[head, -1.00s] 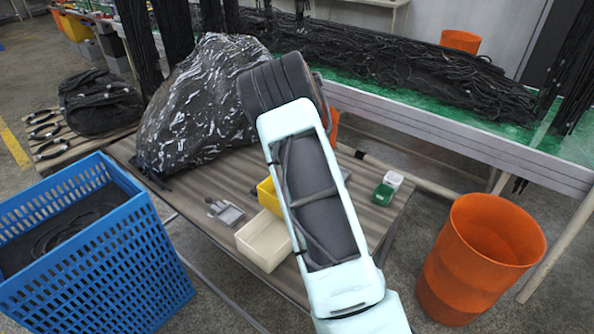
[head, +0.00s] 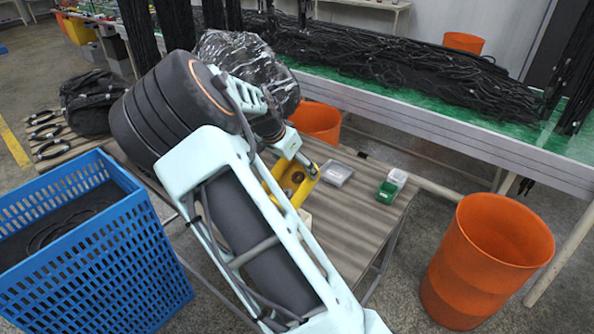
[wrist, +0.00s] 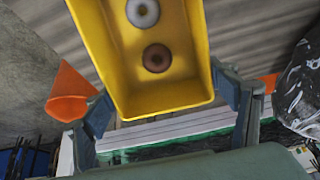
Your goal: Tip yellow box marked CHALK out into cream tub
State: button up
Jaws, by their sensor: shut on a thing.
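My gripper (head: 293,165) is shut on the yellow box (head: 298,184) and holds it above the table. In the wrist view the yellow box (wrist: 165,88) sits between the two fingers (wrist: 165,105), with its open side facing the camera. A pale ring-shaped thing (wrist: 142,12) and a brown one (wrist: 156,58) show inside it. The box looks tilted in the head view; no CHALK marking is readable. The cream tub (head: 305,217) is mostly hidden behind my arm and the box; only a small pale part shows.
A clear-lidded tray (head: 337,174) and a green-and-white container (head: 390,188) stand on the striped table (head: 350,225). A black plastic-wrapped heap (head: 250,62) is behind my arm. An orange bin (head: 485,260) stands right, a blue crate (head: 100,250) left.

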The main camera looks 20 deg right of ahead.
jog(key=shift+a+r+t+h, duration=0.2)
jog(key=shift+t+h, duration=0.2)
jog(key=shift+h, duration=0.2)
jog(key=shift+s+a+r+t+h+b, duration=0.15)
jog(key=shift+s+a+t+h+b, duration=0.45)
jog(key=shift+h+b, duration=0.3)
jog(key=a+h+b, duration=0.1)
jog(key=b, duration=0.1)
jog(key=s+a+t+h+b, duration=0.1)
jog(key=b, duration=0.1)
jog(key=a+r+t+h+b, duration=0.1)
jog(key=h+b, duration=0.1)
jog(key=shift+s+a+r+b, duration=0.1)
jog(key=shift+s+a+b, duration=0.05)
jog(key=shift+s+b, duration=0.2)
jog(key=s+a+f+t+h+b, duration=0.2)
jog(key=a+h+b, duration=0.3)
jog(key=b, duration=0.8)
jog(key=s+a+f+t+h+b, duration=0.2)
jog(key=s+a+t+h+b, duration=0.3)
jog(key=b, duration=0.8)
jog(key=shift+a+f+t+h, duration=0.3)
jog(key=shift+a+h, duration=0.2)
jog(key=shift+h, duration=0.3)
jog(key=shift+s, duration=0.1)
jog(key=shift+r, duration=0.15)
